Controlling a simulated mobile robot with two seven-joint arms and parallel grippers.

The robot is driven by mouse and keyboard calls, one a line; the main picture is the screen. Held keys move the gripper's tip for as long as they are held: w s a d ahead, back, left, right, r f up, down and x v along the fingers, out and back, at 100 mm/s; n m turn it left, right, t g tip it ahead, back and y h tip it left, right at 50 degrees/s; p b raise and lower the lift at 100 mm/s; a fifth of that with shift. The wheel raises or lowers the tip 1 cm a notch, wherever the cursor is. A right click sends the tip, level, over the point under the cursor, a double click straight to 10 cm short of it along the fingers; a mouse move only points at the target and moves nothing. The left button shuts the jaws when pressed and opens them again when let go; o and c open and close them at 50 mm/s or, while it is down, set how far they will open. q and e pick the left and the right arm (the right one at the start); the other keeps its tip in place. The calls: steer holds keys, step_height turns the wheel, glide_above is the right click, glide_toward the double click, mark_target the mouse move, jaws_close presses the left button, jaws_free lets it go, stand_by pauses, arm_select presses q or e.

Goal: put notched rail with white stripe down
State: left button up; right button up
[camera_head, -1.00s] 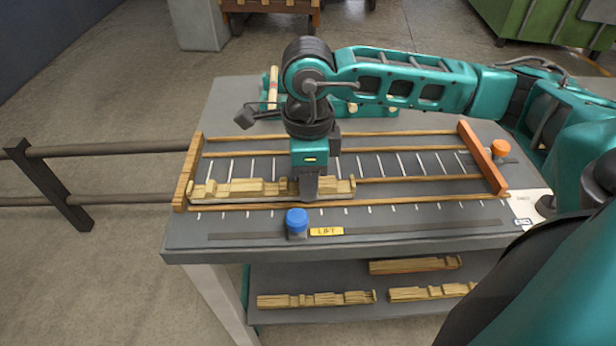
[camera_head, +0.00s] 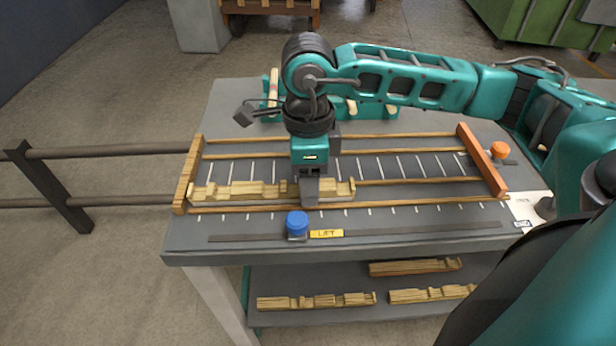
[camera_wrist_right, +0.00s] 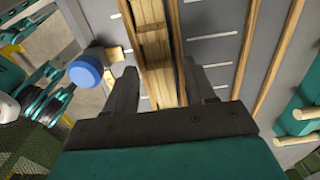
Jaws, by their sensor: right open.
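The notched rail (camera_head: 240,189) is pale wood and lies lengthwise at the left of the bench-top track, along the front wooden strip. I cannot make out a white stripe on it; my gripper covers part of it. In the right wrist view the rail (camera_wrist_right: 152,45) runs up between my fingers. My right gripper (camera_head: 310,196) is open, pointing down over the right part of the rail. In the right wrist view its fingers (camera_wrist_right: 162,85) stand on either side of the rail, with a visible gap. My left gripper is not in view.
A blue button (camera_head: 297,222) stands in front of the track beside a yellow label (camera_head: 326,233). An orange stop bar (camera_head: 482,158) closes the track's right end, with an orange button (camera_head: 500,149) beyond. Several notched rails (camera_head: 318,300) lie on the lower shelf. The track's right half is clear.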

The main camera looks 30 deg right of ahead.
arm_select(q)
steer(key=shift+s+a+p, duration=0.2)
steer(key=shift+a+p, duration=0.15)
steer(key=shift+p, duration=0.2)
arm_select(e)
step_height(320, 180, up, 11)
steer(key=shift+r, duration=0.15)
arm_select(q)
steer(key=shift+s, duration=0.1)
arm_select(e)
steer(key=shift+s, duration=0.1)
